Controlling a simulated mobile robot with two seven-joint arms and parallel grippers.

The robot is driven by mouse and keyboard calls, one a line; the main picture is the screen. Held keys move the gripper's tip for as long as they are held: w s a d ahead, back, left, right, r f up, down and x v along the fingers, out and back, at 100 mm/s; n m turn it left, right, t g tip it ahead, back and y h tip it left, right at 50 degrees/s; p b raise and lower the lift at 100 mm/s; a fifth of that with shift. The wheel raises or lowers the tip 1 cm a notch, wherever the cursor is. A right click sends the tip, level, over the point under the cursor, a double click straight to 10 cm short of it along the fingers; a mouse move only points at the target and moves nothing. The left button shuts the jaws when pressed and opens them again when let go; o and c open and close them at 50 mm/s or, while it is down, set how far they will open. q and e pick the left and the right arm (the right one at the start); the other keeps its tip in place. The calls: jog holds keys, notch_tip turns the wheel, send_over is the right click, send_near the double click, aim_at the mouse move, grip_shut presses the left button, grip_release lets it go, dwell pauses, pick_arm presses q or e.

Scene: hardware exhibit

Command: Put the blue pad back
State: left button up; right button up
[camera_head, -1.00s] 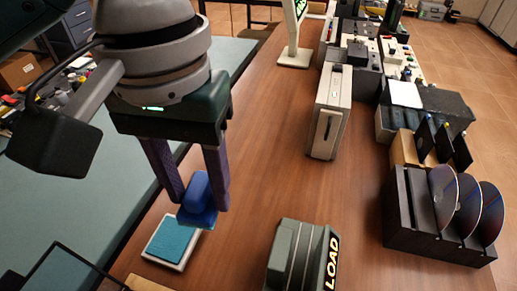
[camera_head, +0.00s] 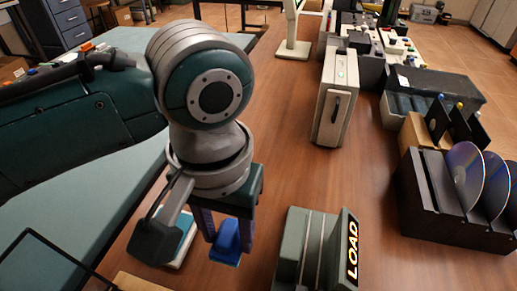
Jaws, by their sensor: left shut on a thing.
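My left gripper (camera_head: 226,238) points down over the wooden table and is shut on the blue pad (camera_head: 227,243), which has a raised block on a flat base. The pad is to the right of a small white-rimmed tray with a teal top (camera_head: 186,240). The tray is partly hidden behind my gripper and its camera housing. I cannot tell whether the pad touches the table. My right gripper is not in view.
A grey-green device marked LOAD (camera_head: 318,250) stands right of my gripper. A beige drive box (camera_head: 336,98) stands farther back. A black rack (camera_head: 440,215) with several discs is at the right. The middle of the wooden table (camera_head: 265,130) is clear.

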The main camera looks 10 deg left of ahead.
aim_at(230, 249)
pick_arm(q)
jog(key=shift+f+b, duration=0.7)
jog(key=shift+f, duration=1.55)
jog(key=o, duration=1.2)
jog(key=shift+f, duration=0.15)
notch_tip(230, 249, up, 12)
jog(key=p, duration=0.3)
jog(key=shift+r+p, duration=0.2)
jog(key=shift+p, duration=0.15)
jog(key=s+d+f+m+h, duration=0.1)
jog(key=s+d+f+h, duration=0.1)
jog(key=s, duration=0.2)
jog(key=s+a+t, duration=0.1)
jog(key=s+a, duration=0.1)
jog(key=a, duration=0.1)
jog(key=s+a+t+y, duration=0.1)
jog(key=s+a, duration=0.2)
jog(key=a, duration=0.1)
jog(key=s+a+r+t, duration=0.1)
jog(key=s+a, duration=0.2)
jog(key=a, duration=0.1)
jog(key=shift+a+m+t+y, duration=0.2)
jog(key=shift+m+t+y, duration=0.1)
jog(key=shift+y, duration=0.1)
